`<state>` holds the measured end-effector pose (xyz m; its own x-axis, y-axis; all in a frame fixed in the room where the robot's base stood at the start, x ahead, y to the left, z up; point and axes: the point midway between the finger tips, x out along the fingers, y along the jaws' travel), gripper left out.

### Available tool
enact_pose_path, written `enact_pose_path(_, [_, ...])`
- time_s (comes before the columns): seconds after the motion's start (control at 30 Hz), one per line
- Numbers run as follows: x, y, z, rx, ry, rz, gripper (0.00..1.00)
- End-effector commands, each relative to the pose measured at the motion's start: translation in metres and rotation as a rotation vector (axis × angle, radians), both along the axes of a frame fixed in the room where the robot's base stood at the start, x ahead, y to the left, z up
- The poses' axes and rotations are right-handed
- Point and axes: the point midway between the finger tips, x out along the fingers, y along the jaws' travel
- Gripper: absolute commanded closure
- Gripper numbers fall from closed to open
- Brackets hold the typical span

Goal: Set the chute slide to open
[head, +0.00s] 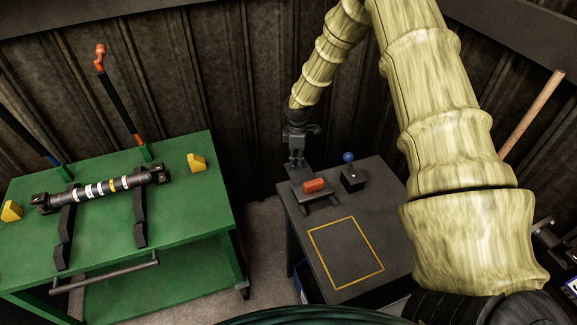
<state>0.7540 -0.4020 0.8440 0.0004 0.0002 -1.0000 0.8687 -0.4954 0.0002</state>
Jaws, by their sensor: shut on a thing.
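An orange block (314,185), which looks like the handle of the chute slide, sits on a low dark rail-like fixture (322,200) at the back left of the dark table. My gripper (296,163) points down at the back left end of this fixture, just behind the orange block. Its fingers are shut on a dark part there, apparently part of the slide. The dark fingers blend with the dark part, so the exact contact is hard to see. I cannot tell the slide's setting from this view.
A small black box with a blue ball knob (348,157) stands right of the orange block. A yellow outlined rectangle (311,244) marks bare space on the dark table (378,205). A green bench (190,210) at left carries a banded shaft (100,190) and upright levers.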

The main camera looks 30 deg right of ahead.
Motion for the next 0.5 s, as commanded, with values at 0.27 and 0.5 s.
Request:
enact_pose_path(0.27, [-0.001,-0.0094,-0.0005,0.002,0.001,-0.013,1.0])
enact_pose_path(0.5, [-0.001,-0.0094,-0.0006,0.0,0.001,-0.012,0.59])
